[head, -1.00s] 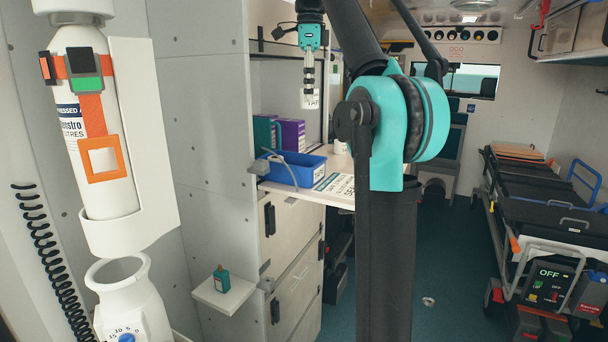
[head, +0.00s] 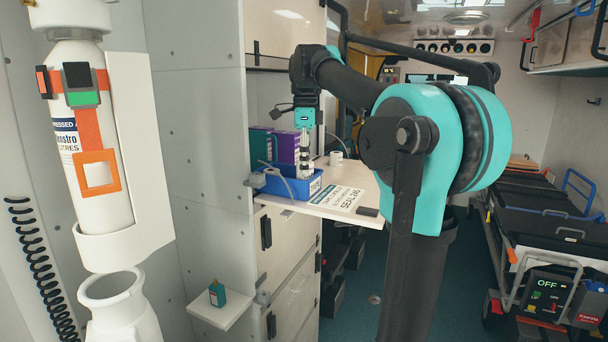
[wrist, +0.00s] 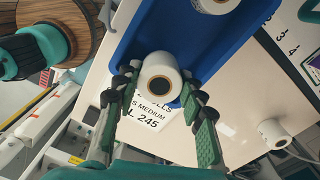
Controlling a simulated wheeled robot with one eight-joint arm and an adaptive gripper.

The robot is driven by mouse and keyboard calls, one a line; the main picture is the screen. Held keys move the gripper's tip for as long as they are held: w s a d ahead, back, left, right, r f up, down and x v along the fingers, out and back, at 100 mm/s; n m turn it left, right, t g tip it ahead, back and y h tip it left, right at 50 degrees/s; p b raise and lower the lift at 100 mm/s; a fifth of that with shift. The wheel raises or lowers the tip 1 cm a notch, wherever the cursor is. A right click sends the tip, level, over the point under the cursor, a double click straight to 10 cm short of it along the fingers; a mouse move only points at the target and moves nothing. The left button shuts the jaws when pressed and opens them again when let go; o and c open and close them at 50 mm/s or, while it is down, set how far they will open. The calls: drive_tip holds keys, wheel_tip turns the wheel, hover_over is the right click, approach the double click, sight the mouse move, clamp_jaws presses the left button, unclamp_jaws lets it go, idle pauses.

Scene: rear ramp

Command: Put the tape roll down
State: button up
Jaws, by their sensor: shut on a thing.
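The tape roll (wrist: 160,78) is a white roll with a dark core, held between the black fingertips and green pads of my gripper (wrist: 159,84) in the wrist view. In the wrist view the roll overlaps the edge of the blue bin (wrist: 215,50) and a printed white card. Whether the roll touches the surface below cannot be told.
Another white roll (wrist: 215,4) shows at the bin. A further roll (head: 337,158) stands on the white counter (head: 352,180). Purple and green boxes (head: 284,147) stand behind the bin. A dark flat item (head: 367,212) lies at the counter's front edge.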

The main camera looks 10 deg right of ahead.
drive_tip(key=shift+f, duration=1.5)
drive_tip(key=shift+f, duration=0.25)
drive_tip(key=shift+f, duration=0.15)
drive_tip(key=o, duration=0.8)
wheel_tip(320, 180, up, 13)
drive_tip(key=shift+w+f, duration=0.1)
